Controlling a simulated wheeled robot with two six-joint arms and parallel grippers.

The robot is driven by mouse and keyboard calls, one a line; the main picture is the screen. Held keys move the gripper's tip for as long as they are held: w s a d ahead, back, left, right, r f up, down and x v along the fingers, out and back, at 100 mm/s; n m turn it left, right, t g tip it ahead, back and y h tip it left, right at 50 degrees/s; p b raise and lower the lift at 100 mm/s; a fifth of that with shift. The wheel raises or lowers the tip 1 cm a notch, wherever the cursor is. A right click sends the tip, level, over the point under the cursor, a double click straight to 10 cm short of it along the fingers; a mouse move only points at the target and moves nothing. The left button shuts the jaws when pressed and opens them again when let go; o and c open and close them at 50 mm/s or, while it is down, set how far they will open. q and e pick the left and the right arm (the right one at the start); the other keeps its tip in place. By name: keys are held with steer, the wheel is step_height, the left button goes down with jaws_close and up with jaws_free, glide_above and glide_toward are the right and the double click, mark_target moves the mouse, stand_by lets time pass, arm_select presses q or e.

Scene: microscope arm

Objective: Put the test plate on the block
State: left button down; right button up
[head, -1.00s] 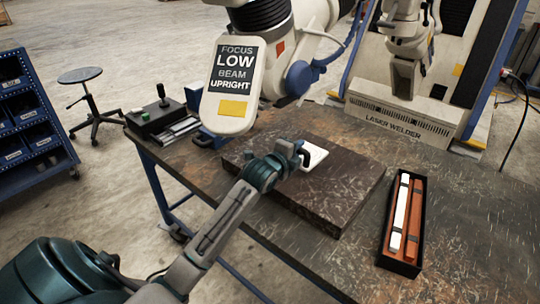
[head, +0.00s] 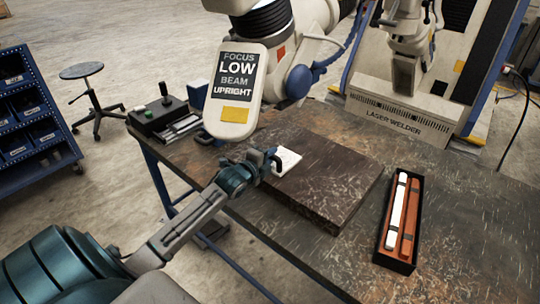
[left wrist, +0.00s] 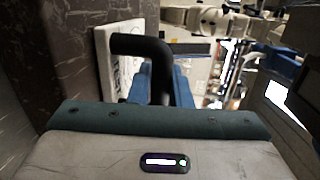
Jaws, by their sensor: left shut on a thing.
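The test plate is a small white plate (head: 288,161) with a black bent handle; it also shows in the left wrist view (left wrist: 112,78). My left gripper (head: 268,161) is shut on the black handle (left wrist: 140,43). The block is a broad, dark, scratched slab (head: 335,185) on the workbench. The plate is at the block's left part in the head view, lying about flat. I cannot tell whether it touches the block's top or hangs just above it. My right gripper is not in view.
The microscope head (head: 232,90) with its sign hangs over the block's far left. A black tray (head: 402,225) with a white bar and an orange bar lies right of the block. A control box (head: 158,115) stands at the back left. The block's right part is bare.

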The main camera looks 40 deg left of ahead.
arm_select(q)
steer(key=c, duration=1.3)
jaws_free()
steer(key=shift+f, duration=0.1)
steer(key=shift+c, duration=0.2)
steer(key=shift+s, duration=0.1)
steer(key=s+r, duration=0.2)
steer(key=s, duration=0.9)
steer(key=shift+s+d+r+b, duration=0.2)
steer(key=shift+s+b, duration=0.1)
